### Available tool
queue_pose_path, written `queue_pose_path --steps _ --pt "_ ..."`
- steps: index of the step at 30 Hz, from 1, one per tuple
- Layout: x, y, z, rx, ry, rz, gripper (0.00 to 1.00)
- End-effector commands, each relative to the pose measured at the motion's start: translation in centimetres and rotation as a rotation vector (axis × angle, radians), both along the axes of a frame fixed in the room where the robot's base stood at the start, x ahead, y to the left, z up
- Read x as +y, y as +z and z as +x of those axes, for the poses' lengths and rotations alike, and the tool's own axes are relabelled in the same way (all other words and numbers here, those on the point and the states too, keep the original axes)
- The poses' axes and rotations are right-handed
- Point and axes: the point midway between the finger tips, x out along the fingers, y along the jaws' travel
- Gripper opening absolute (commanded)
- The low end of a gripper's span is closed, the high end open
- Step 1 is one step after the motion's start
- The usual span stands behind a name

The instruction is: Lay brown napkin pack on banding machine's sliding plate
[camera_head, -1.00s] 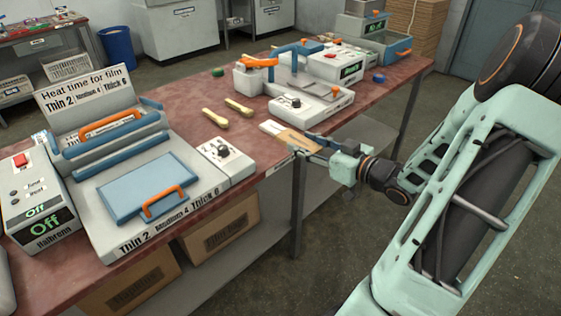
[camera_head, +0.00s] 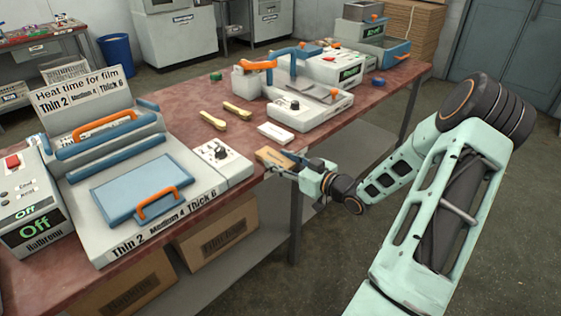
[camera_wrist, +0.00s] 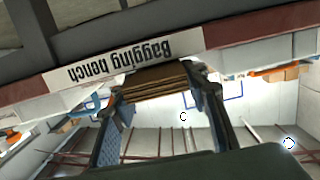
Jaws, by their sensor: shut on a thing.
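The brown napkin pack (camera_head: 272,157) is held at the front edge of the bench, tilted slightly in the head view. My gripper (camera_head: 291,163) is shut on its near end. In the wrist view the pack (camera_wrist: 155,82) shows as a layered brown stack between the two fingers of my gripper (camera_wrist: 160,92). A white machine with a grey plate on top (camera_head: 322,91), perhaps the banding machine, stands farther back on the bench, apart from the pack. I cannot tell for sure which part is its sliding plate.
A small white block (camera_head: 275,133) lies just behind the pack. Two wooden spoons (camera_head: 237,111) lie farther left. A "Bagging bench" label (camera_wrist: 125,62) is on the bench edge (camera_head: 300,152).

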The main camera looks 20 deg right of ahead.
Motion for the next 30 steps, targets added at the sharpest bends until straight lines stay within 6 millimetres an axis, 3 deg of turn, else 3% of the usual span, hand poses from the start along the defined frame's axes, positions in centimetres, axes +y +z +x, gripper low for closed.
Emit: queue_pose_path --steps 9,10,14,26,30 --pt "0.0 -0.5 0.0 0.000 0.000 0.000 0.28" --pt "0.0 -0.4 0.0 0.000 0.000 -0.001 0.44" --pt "0.0 -0.3 0.0 0.000 0.000 0.000 0.59" --pt "-0.2 -0.3 -0.1 0.000 -0.002 0.001 0.59" --pt "-1.1 0.3 -2.5 0.003 -0.004 -0.002 0.59"
